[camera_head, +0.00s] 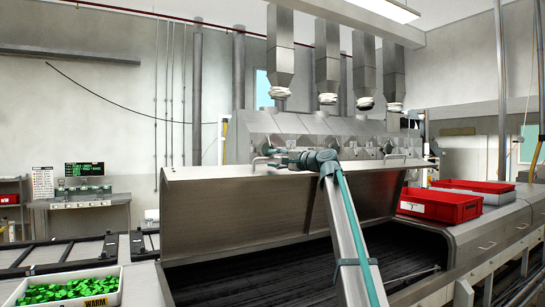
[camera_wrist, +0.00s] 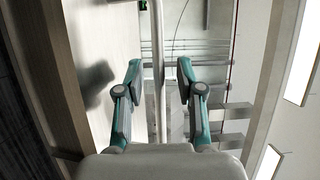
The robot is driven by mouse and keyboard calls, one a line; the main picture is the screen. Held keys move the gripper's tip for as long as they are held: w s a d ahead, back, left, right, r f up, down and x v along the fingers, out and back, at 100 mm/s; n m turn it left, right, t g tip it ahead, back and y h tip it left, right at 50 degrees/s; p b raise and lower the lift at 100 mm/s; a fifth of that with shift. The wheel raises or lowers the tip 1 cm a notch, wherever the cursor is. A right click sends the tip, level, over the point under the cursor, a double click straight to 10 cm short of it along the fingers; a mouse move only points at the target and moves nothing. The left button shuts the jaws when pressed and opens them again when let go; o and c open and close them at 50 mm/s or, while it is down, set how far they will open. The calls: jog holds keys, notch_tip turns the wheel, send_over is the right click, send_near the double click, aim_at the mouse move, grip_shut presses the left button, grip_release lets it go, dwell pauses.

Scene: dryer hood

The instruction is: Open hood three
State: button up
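The hood (camera_head: 240,205) is a wide steel lid in the head view. It stands raised and tilted, with the dark slatted bed (camera_head: 260,270) uncovered below it. A thin bar handle (camera_head: 258,161) runs along its upper edge, partly hidden by my arm. My gripper (camera_head: 277,161) is at this upper edge, near the handle's left part. In the wrist view the handle bar (camera_wrist: 158,50) runs lengthwise between the two teal fingers of my gripper (camera_wrist: 159,68). The fingers are spread, with a visible gap on each side of the bar. No number shows on the hood.
Red crates (camera_head: 440,205) sit on the steel housing at the right. A white box of green pieces marked WARM (camera_head: 75,290) stands at the lower left. Steel ducts (camera_head: 280,50) hang above and behind the hood. A control desk (camera_head: 85,198) is at the far left.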

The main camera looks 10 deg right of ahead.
jog(key=shift+w+a, duration=0.4)
jog(key=shift+w, duration=0.1)
grip_shut()
